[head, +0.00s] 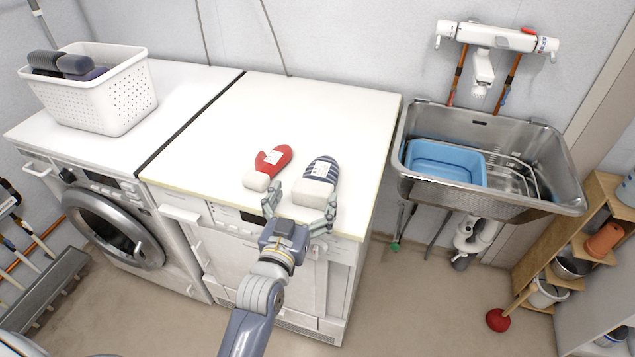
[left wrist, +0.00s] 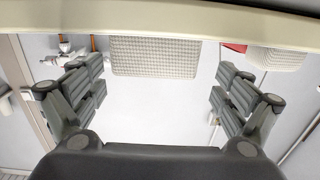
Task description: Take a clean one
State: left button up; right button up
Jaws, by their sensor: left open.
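A red mitten (head: 273,161) with a white cuff and a pale label lies on the white machine top. A dark-blue and white striped mitten (head: 319,180) with a pale label lies just right of it, apart from it. My left gripper (head: 299,207) is open and empty at the front edge of the top, just in front of the striped mitten. In the left wrist view, a pale knitted cuff (left wrist: 155,57) shows beyond and between the spread fingers. A bit of red with a pale cuff (left wrist: 275,58) shows at upper right. My right gripper is out of view.
A white basket (head: 105,100) with dark rolled items stands on the left machine. A steel sink (head: 540,165) with a blue tub (head: 445,162) is at right. The machine top (head: 300,105) behind the mittens is clear. A wooden shelf stands at far right.

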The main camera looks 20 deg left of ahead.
aim_at(315, 182)
pick_arm(q)
jog(key=w, duration=0.5)
jog(key=shift+d+f+p, duration=0.25)
jog(key=shift+d+p, duration=0.05)
jog(key=shift+p, duration=0.1)
jog(key=c, duration=1.2)
